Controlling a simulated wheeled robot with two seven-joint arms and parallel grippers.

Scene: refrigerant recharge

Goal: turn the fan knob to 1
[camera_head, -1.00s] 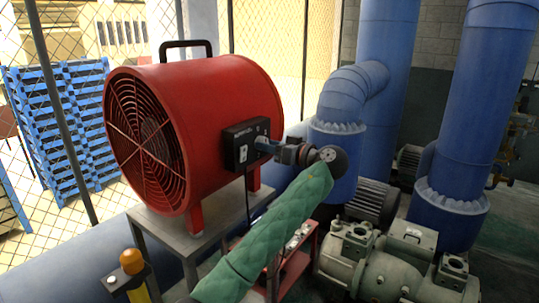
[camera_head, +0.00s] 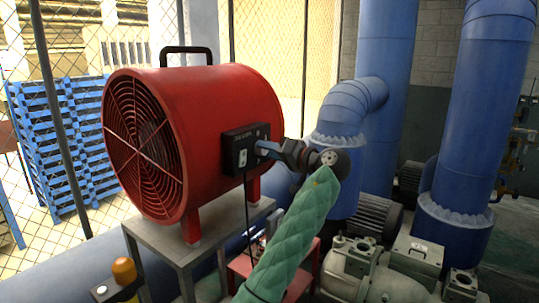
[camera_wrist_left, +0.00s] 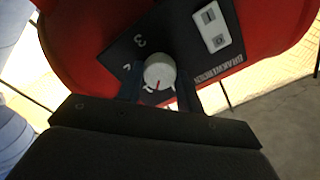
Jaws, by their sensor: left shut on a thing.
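The red drum fan (camera_head: 200,125) stands on a grey metal stand, with a black control box (camera_head: 240,150) on its side. In the left wrist view, the white fan knob (camera_wrist_left: 160,71) sits on the black panel (camera_wrist_left: 165,35), with a red pointer line toward the bottom of the picture. The printed 3 and 2 show beside it; I cannot make out a 1 clearly. My left gripper (camera_head: 264,148) reaches the box from the right. In the wrist view its fingers (camera_wrist_left: 159,90) are on both sides of the knob, shut on it. In the head view the gripper hides the knob. My right gripper is not in view.
A white rocker switch (camera_wrist_left: 212,28) is on the same panel. The grey stand (camera_head: 190,246) is below the fan. Large blue pipes (camera_head: 385,110) and a pale pump (camera_head: 385,270) are to the right. Blue pallets (camera_head: 65,150) stand behind a wire fence at the left.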

